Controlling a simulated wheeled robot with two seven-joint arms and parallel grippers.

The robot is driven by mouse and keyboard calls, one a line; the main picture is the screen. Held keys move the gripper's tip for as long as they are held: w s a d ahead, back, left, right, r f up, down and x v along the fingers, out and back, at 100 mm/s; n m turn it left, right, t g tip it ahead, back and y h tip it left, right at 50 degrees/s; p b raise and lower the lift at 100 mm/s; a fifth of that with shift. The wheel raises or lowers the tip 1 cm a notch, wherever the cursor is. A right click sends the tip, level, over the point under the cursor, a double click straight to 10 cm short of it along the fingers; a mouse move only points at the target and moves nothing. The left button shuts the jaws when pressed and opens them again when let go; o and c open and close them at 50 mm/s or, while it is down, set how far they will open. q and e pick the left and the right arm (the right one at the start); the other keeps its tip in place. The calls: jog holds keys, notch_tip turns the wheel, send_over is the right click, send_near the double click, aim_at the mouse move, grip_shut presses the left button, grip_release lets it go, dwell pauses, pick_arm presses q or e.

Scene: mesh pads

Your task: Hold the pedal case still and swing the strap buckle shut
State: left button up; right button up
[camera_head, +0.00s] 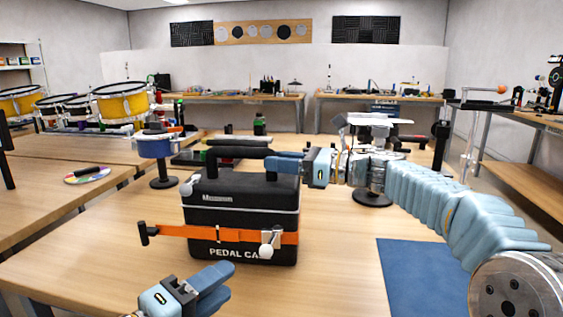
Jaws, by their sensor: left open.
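The black pedal case (242,217) stands upright on the wooden table, its "PEDAL CA…" lettering partly covered. An orange strap (222,235) crosses its front, with a metal buckle (272,238) and white round knob (266,252) at the right. The buckle's exact angle is too small to tell. A black grip (147,233) sticks out left of the strap. My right gripper (270,164) is at the right end of the case's black top handle (240,152); whether it is closed on it is unclear. My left gripper (231,279) is open and empty, below and in front of the case.
A blue mat (425,277) lies to the right, partly under my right arm. A blue drum-like item on a stand (156,147) is behind left. Yellow drums (122,101) stand further back.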

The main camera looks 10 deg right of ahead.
grip_shut()
dwell(0.8)
jog(key=shift+o, duration=1)
grip_release()
grip_shut()
jog(key=shift+f, duration=0.2)
dwell(0.4)
